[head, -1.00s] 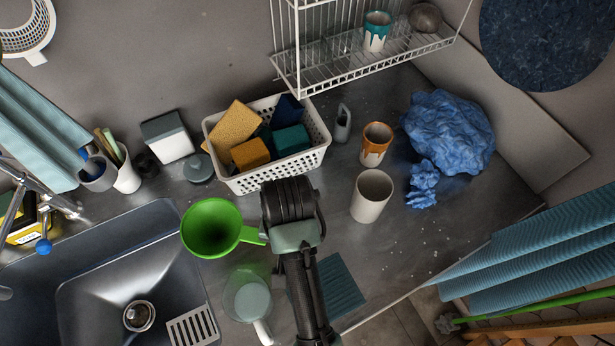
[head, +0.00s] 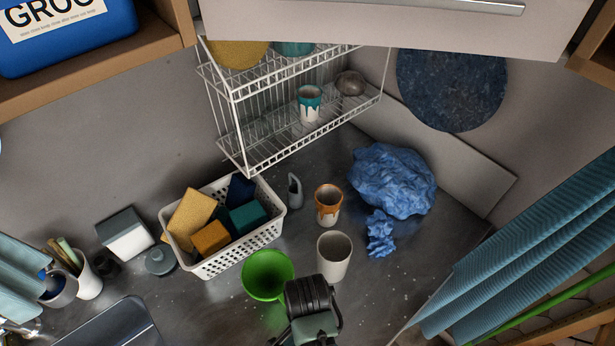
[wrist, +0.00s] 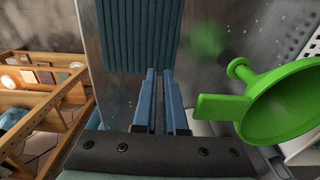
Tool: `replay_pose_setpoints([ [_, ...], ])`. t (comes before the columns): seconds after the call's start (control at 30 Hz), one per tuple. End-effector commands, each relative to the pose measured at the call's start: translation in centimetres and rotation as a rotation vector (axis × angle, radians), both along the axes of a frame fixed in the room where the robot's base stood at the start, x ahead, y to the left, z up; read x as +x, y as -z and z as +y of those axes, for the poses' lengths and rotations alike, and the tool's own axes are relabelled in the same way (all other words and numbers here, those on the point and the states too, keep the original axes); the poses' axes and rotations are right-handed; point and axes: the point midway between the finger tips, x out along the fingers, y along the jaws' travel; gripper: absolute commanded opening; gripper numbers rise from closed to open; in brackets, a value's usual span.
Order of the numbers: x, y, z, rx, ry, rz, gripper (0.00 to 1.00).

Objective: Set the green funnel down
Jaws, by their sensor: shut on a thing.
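The green funnel (head: 268,275) is in front of the white basket in the head view, wide mouth up, left of my gripper (head: 308,300). In the wrist view the funnel (wrist: 290,105) is at the right, with its flat handle reaching toward my blue fingers (wrist: 163,75). My gripper is shut on the funnel's handle, though the grip itself is hard to make out. The spout appears clear of the grey counter (head: 385,285), with a green tint on the surface below. My wrist hides the fingertips in the head view.
A white cup (head: 334,262) stands close to the right of the funnel, with an orange-glazed cup (head: 328,204) behind it. The white basket (head: 238,262) of sponges is at the back left. Blue crumpled plastic (head: 392,182) lies right. The sink (head: 115,325) is at lower left. A ribbed blue mat (wrist: 137,35) lies below my fingers.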

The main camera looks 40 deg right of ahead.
Motion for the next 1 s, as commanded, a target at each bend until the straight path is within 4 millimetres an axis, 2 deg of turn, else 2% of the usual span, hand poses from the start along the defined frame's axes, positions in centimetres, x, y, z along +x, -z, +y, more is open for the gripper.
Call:
replay_pose_setpoints([
  [0.1,0.0,1.7,0.0,0.001,-0.001,0.003,0.00],
  [0.2,0.0,2.5,0.0,0.000,-0.001,0.001,0.00],
  [0.5,0.0,2.7,0.0,0.000,-0.001,0.000,0.00],
  [0.53,0.0,2.7,0.0,0.000,-0.001,0.000,0.13],
  [0.67,0.0,2.7,0.0,0.000,-0.001,0.000,0.36],
  [0.7,0.0,2.7,0.0,0.000,-0.001,0.000,0.39],
  [1.0,0.0,2.5,0.0,0.000,-0.001,-0.001,0.39],
])
